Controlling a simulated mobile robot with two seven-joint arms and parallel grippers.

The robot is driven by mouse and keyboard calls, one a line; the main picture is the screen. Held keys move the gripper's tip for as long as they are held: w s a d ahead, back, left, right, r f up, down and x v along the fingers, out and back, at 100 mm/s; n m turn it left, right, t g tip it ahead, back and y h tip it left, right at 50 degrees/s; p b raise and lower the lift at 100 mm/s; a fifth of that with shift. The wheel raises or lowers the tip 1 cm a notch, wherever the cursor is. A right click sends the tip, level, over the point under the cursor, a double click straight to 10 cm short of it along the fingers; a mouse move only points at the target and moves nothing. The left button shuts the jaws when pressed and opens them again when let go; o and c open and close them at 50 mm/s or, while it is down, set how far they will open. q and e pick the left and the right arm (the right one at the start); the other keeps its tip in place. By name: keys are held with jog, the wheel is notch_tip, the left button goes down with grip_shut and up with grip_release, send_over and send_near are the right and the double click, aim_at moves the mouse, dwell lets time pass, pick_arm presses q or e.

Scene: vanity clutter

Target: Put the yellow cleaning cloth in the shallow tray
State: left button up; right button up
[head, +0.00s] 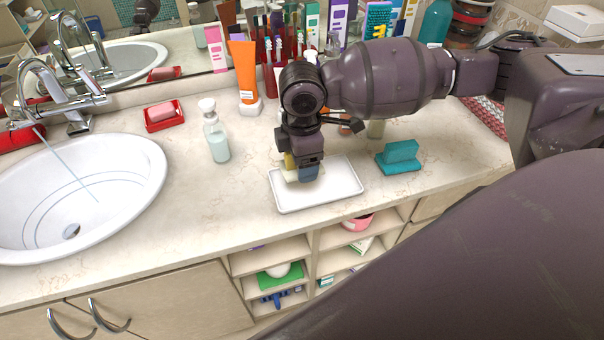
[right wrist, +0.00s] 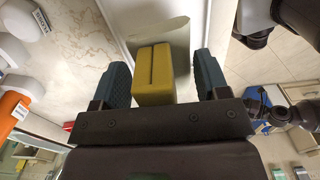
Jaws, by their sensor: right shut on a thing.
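The shallow tray (head: 340,182) is white and rectangular and lies on the counter in the middle of the head view; part of it also shows in the right wrist view (right wrist: 150,14). My right gripper (head: 302,174) points down over the left part of the tray. It is shut on the yellow cleaning cloth (right wrist: 153,76), which looks like a folded block between the two fingers. In the head view only a small yellow edge of the cloth (head: 289,161) shows beside the gripper. Whether the cloth touches the tray floor I cannot tell. My left gripper is not in view.
A teal sponge-like block on a holder (head: 400,157) stands just right of the tray. A soap pump bottle (head: 216,138) stands to the left, with an orange tube (head: 246,72) behind it. A sink (head: 70,190) fills the left side.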

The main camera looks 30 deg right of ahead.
aim_at(302, 185)
notch_tip(302, 185, down, 5)
jog(key=shift+r, duration=0.1)
dwell(0.3)
jog(key=o, duration=0.8)
jog(key=shift+o, duration=0.2)
notch_tip(302, 185, up, 12)
jog(key=shift+p, duration=0.35)
jog(key=shift+s, duration=0.1)
